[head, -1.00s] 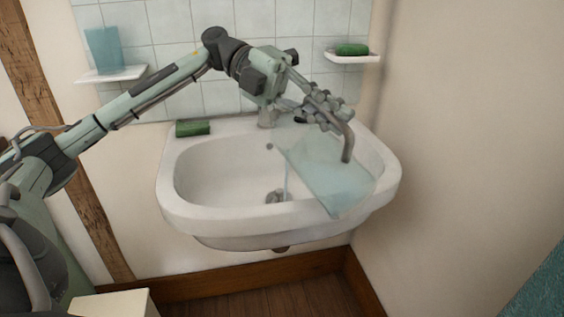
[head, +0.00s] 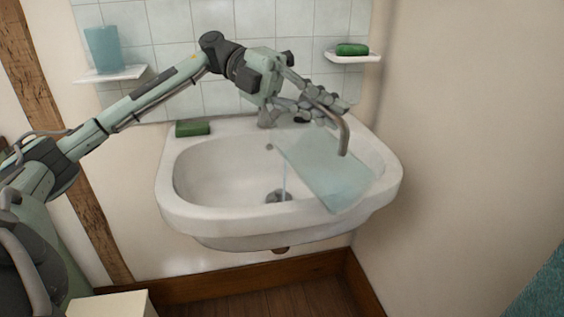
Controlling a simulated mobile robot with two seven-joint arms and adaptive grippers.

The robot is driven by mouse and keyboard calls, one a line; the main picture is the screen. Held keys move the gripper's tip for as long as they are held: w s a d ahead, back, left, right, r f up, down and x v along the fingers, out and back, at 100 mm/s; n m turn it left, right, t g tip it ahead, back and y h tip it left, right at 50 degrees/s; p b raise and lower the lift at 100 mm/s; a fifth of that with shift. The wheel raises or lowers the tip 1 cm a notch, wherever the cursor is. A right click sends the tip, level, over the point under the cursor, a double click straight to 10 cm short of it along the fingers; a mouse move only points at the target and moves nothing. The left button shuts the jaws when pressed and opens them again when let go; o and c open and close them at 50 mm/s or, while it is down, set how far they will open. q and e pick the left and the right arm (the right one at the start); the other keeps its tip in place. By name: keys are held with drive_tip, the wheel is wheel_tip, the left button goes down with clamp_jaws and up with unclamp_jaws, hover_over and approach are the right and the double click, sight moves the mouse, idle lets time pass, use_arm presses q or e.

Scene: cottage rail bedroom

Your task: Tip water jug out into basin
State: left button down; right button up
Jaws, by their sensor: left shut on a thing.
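How much water is left in the jug is hard to tell. My right gripper is out of view.
A green soap bar (head: 193,128) lies on the basin's back left rim. A tap (head: 266,117) stands behind the bowl. A blue cup (head: 103,50) stands on a left shelf (head: 112,75); another green soap (head: 352,49) lies on the right dish. A wall closes the right side.

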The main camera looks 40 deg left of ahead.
use_arm(q)
drive_tip(key=shift+w+a, duration=0.1)
drive_tip(key=shift+a, duration=0.15)
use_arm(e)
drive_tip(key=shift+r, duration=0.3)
use_arm(q)
drive_tip(key=shift+r, duration=0.15)
drive_tip(key=shift+a, duration=0.1)
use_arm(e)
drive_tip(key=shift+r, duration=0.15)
use_arm(q)
drive_tip(key=shift+w+a+r+h, duration=0.1)
drive_tip(key=shift+a+r+h, duration=0.1)
drive_tip(key=shift+h, duration=0.2)
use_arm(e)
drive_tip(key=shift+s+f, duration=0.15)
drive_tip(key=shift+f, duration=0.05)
use_arm(q)
drive_tip(key=shift+w+a+r, duration=0.1)
drive_tip(key=shift+a, duration=0.1)
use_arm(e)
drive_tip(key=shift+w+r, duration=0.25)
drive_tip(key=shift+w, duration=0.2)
